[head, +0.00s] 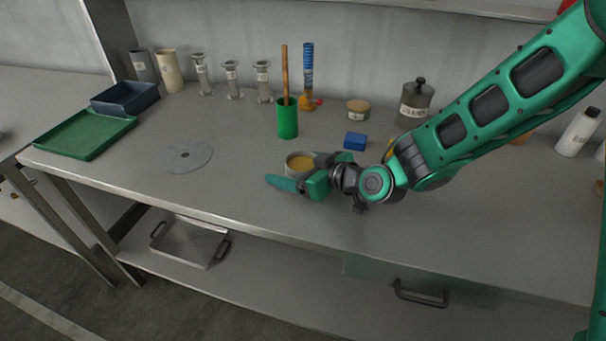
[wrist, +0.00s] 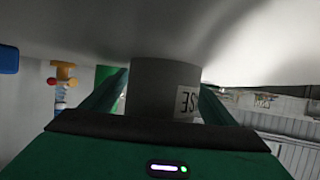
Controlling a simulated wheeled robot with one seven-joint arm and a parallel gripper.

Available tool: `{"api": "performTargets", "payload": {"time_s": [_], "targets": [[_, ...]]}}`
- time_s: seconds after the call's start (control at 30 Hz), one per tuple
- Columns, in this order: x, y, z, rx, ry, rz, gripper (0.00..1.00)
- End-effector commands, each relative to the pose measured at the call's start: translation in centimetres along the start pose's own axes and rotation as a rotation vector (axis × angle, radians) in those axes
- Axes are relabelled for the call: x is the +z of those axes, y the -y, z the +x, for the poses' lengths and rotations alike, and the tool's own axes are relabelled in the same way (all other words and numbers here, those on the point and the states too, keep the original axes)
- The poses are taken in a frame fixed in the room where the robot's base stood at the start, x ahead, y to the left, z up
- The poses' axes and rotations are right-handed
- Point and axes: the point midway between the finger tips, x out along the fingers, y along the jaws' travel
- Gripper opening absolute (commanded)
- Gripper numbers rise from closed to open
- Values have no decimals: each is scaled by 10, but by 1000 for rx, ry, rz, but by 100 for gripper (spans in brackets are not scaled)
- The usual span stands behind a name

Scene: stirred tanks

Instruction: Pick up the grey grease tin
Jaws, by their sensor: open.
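The grey grease tin (head: 300,162) stands on the bench in the head view, with yellow-orange grease showing at its open top. In the wrist view the tin (wrist: 163,88) is a grey cylinder with part of a label reading "SE". My green gripper (head: 302,178) is low over the bench and reaches the tin from the right. Its fingers are open, one on each side of the tin. In the wrist view my gripper (wrist: 160,98) has the tin between its two fingers. I cannot tell whether either finger touches it. The tin's lower front is hidden by the near finger in the head view.
A blue block (head: 355,141) lies just behind my gripper. A green cup (head: 288,120) with a wooden-handled tool stands behind the tin. A round lidded tin (head: 357,110) and a dark lidded jar (head: 416,100) stand farther back. A flat grey disc (head: 190,158) lies left. The front bench is clear.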

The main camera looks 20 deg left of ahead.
Motion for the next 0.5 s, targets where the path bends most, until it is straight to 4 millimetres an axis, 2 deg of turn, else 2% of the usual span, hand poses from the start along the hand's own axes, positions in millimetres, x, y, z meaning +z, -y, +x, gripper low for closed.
{"api": "performTargets", "payload": {"time_s": [0.23, 0.27, 0.43, 0.5], "targets": [[0, 0, 2, 0, 0, 1, 80], [0, 0, 2, 0, 0, 1, 77], [0, 0, 2, 0, 0, 1, 37], [0, 0, 2, 0, 0, 1, 33]]}}
